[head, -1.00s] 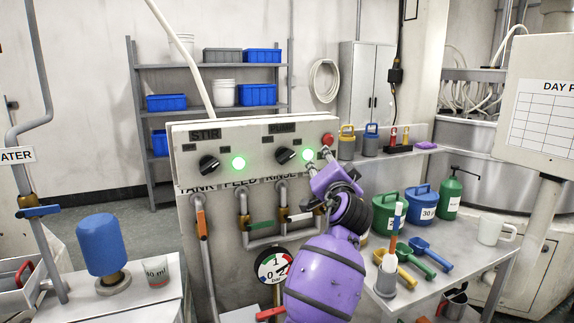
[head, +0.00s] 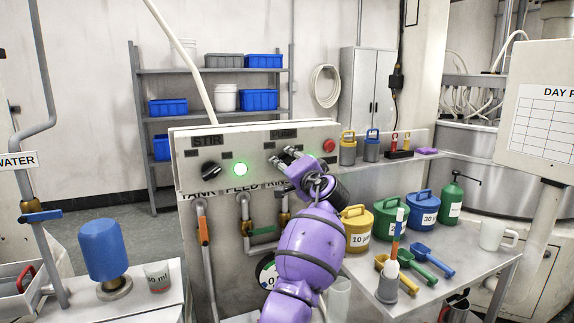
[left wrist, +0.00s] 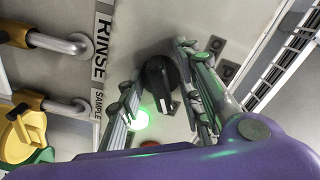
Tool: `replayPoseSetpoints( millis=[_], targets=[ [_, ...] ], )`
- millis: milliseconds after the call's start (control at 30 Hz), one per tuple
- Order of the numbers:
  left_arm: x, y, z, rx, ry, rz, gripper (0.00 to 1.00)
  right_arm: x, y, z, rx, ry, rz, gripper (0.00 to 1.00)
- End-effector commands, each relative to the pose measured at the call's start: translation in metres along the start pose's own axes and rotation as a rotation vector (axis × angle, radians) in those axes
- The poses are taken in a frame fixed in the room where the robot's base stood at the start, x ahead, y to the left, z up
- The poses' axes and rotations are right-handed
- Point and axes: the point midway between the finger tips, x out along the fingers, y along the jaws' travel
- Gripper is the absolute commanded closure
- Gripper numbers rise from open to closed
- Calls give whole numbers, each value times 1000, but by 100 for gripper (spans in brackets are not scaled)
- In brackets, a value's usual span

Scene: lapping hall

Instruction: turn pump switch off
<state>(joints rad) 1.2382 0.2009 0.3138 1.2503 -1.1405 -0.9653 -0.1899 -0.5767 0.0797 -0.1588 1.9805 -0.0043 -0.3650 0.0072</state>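The pump switch is a black knob (left wrist: 158,80) on the grey panel (head: 225,150), seen in the left wrist view with its white mark toward the bottom of the picture. A lit green lamp (left wrist: 139,121) is beside it. My left gripper (head: 283,157) is at the panel. In the left wrist view its fingers (left wrist: 160,66) stand open on either side of the knob, with a gap seen on each side. My right gripper is not in view.
A red button (head: 328,145) is close on the right. Pipes with valve handles run below. A table (head: 470,268) with canisters and scoops stands right.

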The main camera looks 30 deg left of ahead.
Motion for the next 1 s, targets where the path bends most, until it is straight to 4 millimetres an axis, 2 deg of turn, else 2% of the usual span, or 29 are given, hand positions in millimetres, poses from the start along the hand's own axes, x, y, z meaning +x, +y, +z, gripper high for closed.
replayPoseSetpoints(
  millis=[233,500,767,1000],
  targets=[
    [1,0,0,-1,0,1,67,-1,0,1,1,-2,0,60],
    [1,0,0,0,0,1,100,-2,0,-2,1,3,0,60],
    [1,1,0,-9,0,1,100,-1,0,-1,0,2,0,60],
    [1,4,1,-87,-1,1,100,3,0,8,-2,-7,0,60]
  ],
)
